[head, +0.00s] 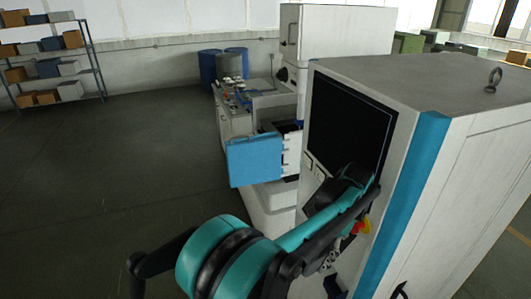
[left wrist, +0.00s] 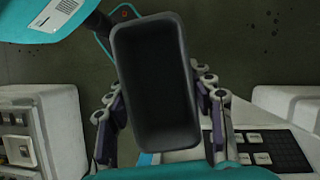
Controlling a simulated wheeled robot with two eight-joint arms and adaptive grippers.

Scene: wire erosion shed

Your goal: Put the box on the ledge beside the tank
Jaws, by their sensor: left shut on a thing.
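My left gripper (left wrist: 160,98) is shut on a dark grey, open-topped box (left wrist: 153,75), with its fingers on both sides. The box looks empty. In the head view my left arm reaches to the front of the white cabinet, with the gripper low behind the arm; the box cannot be made out clearly there. The machine's tank, with a blue front panel (head: 256,160), stands left of the cabinet. A pale ledge-like base (head: 268,208) shows below and beside it. The gripper is to the right of these. My right gripper is not in view.
The white cabinet (head: 450,85) with a dark screen (head: 348,125) and keypad (left wrist: 262,142) stands close to my left arm. A red and yellow button (head: 362,227) is beside the arm. Shelves with boxes (head: 47,68) and blue drums (head: 208,68) are behind. The left floor is clear.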

